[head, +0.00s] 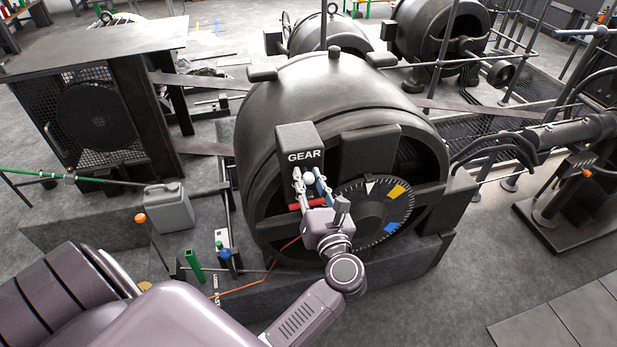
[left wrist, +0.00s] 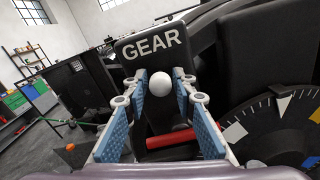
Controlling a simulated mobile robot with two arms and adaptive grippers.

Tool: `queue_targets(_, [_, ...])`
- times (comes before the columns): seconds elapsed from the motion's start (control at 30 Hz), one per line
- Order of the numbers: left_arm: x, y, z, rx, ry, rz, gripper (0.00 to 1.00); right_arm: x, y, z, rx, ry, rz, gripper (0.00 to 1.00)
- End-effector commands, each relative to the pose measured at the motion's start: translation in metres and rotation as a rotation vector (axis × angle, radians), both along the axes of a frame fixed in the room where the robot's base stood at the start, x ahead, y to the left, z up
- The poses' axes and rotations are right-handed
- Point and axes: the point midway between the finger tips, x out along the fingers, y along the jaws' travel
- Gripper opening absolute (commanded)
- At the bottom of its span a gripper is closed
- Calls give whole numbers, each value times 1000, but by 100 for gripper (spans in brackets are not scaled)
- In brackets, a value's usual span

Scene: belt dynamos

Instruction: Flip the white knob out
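The white knob (left wrist: 160,84) is a small round ball in front of a dark box marked GEAR (left wrist: 152,43). In the left wrist view it shows between my left gripper's (left wrist: 160,88) two blue-padded fingertips, with a finger on each side. The fingers stand apart, and I cannot tell whether they touch the knob. In the head view my left gripper (head: 312,180) is just in front of the GEAR box (head: 297,138). My right gripper is not in view.
A red bar (left wrist: 170,140) lies below the knob. A round dial (head: 372,212) with yellow and blue marks is right of the box on the big dark dynamo (head: 320,90). A grey canister (head: 170,208) and green and blue items stand at the left.

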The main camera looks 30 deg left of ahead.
Motion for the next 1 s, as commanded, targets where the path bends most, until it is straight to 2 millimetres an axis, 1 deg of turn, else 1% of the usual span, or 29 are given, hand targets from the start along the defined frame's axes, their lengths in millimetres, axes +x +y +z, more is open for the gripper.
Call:
queue_targets(0.03, [0,0,0,0,0,0,17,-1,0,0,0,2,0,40])
queue_targets(0.2, [0,0,0,0,0,0,0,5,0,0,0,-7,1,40])
queue_targets(0.33, [0,0,0,0,0,0,0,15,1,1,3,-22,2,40])
queue_targets(0.47, [0,0,0,0,0,0,0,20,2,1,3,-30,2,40])
queue_targets(0.57, [-3,-4,-2,-2,1,0,0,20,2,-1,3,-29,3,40])
queue_targets(0.7, [-15,-19,-4,-4,2,-2,0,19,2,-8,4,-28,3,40])
queue_targets(0.8, [-22,-26,-3,-3,4,-1,0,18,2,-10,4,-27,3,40])
queue_targets(1.0, [-23,-27,-1,-1,4,-1,0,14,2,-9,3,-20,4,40])
